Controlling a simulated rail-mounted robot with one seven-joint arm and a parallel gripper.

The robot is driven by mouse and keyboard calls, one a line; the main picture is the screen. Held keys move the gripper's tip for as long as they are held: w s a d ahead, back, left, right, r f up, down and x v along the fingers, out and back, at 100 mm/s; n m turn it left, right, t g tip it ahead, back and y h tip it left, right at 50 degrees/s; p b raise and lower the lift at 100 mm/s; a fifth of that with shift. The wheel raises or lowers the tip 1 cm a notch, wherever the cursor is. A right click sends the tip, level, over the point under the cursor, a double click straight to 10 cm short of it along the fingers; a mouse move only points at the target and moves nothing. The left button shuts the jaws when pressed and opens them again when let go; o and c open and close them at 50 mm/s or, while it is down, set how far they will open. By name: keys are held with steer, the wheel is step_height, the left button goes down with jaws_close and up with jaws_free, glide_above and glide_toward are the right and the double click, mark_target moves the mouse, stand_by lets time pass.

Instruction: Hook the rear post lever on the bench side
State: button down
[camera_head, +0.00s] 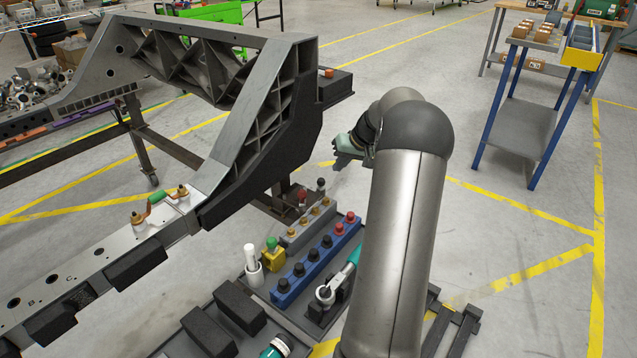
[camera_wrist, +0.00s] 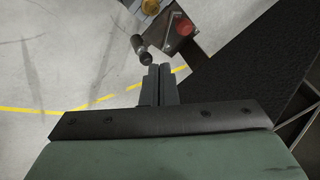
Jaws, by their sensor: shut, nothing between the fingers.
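Behind the chassis frame's near corner stands a dark rear post (camera_head: 283,190). A small lever with a black knob (camera_head: 320,184) and a red knob (camera_head: 302,194) show beside its base. In the wrist view the black-knobbed lever (camera_wrist: 141,48) lies just ahead and left of my fingertips, apart from them. The red knob (camera_wrist: 184,26) is ahead and to the right, on a dark metal plate. My gripper (camera_wrist: 160,70) is shut and empty. In the head view my gripper (camera_head: 341,163) is above and right of the levers, partly hidden by my arm.
The grey chassis frame (camera_head: 240,120) rises left of my gripper, with a black padded face. Below are a blue block with several knobs (camera_head: 316,262) and a yellow block with a green knob (camera_head: 272,256). A blue-legged bench (camera_head: 520,125) stands far right. Floor between is open.

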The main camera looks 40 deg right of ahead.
steer(key=b, duration=0.2)
glide_toward(303, 191)
steer(key=d+f, duration=0.3)
steer(key=f, duration=0.1)
steer(key=shift+w+d+f, duration=0.15)
steer(key=shift+d+f, duration=0.2)
steer(key=shift+f, duration=0.05)
steer(key=a, duration=0.1)
steer(key=w+a+f, duration=0.1)
steer(key=w+a, duration=0.1)
steer(key=shift+w+a+f, duration=0.1)
steer(key=shift+f, duration=0.25)
